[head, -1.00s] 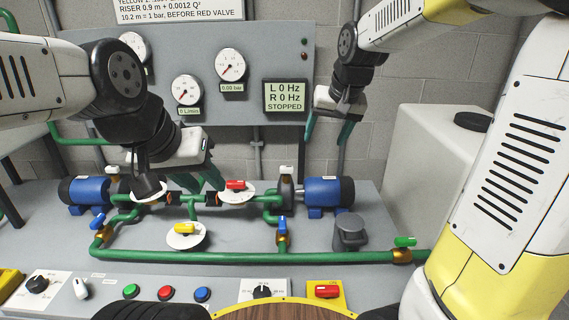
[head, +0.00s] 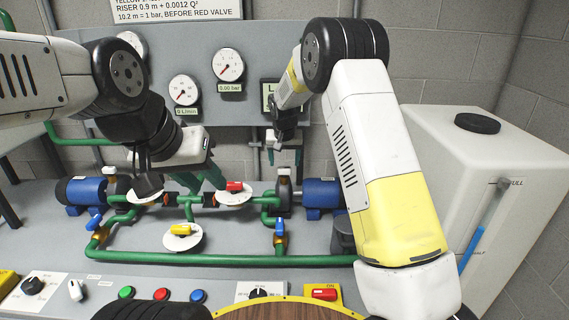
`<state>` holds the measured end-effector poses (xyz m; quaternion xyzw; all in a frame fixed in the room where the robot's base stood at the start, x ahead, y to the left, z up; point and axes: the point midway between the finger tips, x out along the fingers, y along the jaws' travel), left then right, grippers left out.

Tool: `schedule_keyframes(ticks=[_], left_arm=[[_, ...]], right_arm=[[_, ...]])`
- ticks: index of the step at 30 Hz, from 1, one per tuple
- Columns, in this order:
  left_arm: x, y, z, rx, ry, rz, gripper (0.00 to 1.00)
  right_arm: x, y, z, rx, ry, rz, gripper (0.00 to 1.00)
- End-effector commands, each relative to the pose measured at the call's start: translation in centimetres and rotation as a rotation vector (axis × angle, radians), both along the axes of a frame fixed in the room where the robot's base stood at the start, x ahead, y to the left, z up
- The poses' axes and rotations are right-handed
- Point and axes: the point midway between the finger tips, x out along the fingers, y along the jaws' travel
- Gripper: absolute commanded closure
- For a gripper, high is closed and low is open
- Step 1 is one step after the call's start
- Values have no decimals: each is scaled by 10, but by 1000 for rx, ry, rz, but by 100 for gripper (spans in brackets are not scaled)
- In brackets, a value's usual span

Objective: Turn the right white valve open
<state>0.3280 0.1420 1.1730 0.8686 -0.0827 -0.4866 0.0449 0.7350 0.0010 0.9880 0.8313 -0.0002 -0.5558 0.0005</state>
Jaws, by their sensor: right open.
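The right white valve (head: 284,170) shows as a small white handle on top of a dark fitting beside the right blue pump. My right gripper (head: 284,158) is open and empty, pointing down. Its green fingers appear just above and to either side of the white handle. I cannot tell whether they are at the same depth as it. My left gripper (head: 202,180) is open and empty, with its green fingers over the pipes left of the red valve (head: 235,186). The left white valve (head: 110,170) is by the left blue pump.
Green pipes (head: 200,257) run along the grey bench. A yellow valve (head: 181,230) and a blue valve (head: 279,223) sit nearby. A gauge panel (head: 150,65) stands behind. My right arm partly hides the display (head: 266,92) and right pump (head: 318,194). A white tank (head: 450,140) is at right.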

Motion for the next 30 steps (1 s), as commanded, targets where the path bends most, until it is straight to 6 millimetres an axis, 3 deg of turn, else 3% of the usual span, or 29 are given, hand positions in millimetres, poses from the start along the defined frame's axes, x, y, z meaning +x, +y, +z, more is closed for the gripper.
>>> schedule_keyframes(ticks=[3, 9, 19, 28, 30], left_arm=[[0, 0, 0, 0, 0, 0, 64], [0, 0, 0, 0, 0, 0, 64], [0, 0, 0, 0, 0, 0, 64], [0, 0, 0, 0, 0, 0, 64], [0, 0, 0, 0, 0, 0, 64]], right_arm=[[8, -1, -19, -1, 2, -1, 33], [15, 0, -37, 0, 0, 0, 33], [17, 0, -40, 1, -1, -1, 35], [17, 0, -40, 1, 0, -1, 94], [17, 0, -40, 1, 0, 0, 95]])
